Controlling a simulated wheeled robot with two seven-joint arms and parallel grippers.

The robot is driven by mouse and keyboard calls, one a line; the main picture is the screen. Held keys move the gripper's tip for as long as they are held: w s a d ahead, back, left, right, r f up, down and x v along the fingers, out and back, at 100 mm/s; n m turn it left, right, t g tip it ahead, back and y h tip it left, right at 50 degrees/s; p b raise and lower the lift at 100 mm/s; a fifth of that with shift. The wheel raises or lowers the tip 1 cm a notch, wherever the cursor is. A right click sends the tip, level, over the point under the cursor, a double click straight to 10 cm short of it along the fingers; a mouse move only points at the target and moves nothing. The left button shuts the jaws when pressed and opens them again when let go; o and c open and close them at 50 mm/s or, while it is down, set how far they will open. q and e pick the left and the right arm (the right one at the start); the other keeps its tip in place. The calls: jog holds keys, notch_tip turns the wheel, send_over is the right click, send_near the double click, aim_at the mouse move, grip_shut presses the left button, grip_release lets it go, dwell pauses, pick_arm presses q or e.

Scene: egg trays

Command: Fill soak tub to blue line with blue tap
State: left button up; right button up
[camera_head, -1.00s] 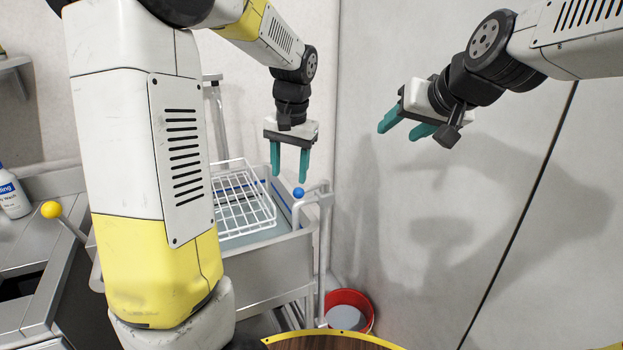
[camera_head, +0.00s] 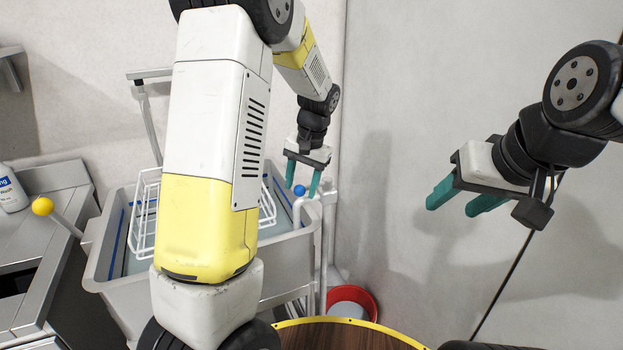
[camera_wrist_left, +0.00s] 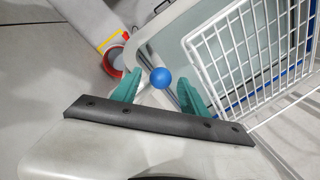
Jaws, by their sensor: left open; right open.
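The soak tub (camera_head: 103,272) is a grey basin on the left of the head view, partly hidden behind my left arm. A blue line (camera_head: 117,247) shows on its inner wall, and a white wire rack (camera_head: 146,212) sits in it. The blue tap knob (camera_head: 299,190) is a small blue ball near the tub's right rim; it also shows in the left wrist view (camera_wrist_left: 161,78). My left gripper (camera_head: 301,190) is open, with the knob close to its teal fingertips; contact cannot be told. My right gripper (camera_head: 455,202) is open and empty, away at the right wall.
A yellow ball knob (camera_head: 42,206) on a lever stands left of the tub. A white bottle (camera_head: 12,190) stands on the steel counter (camera_head: 30,240). A red bucket (camera_head: 365,298) is on the floor behind a round wooden top (camera_head: 350,334).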

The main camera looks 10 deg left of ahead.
pick_arm(q)
jog(key=shift+f, duration=0.2)
jog(key=shift+c, duration=0.4)
grip_shut()
jog(key=shift+w+r, duration=0.1)
dwell(0.9)
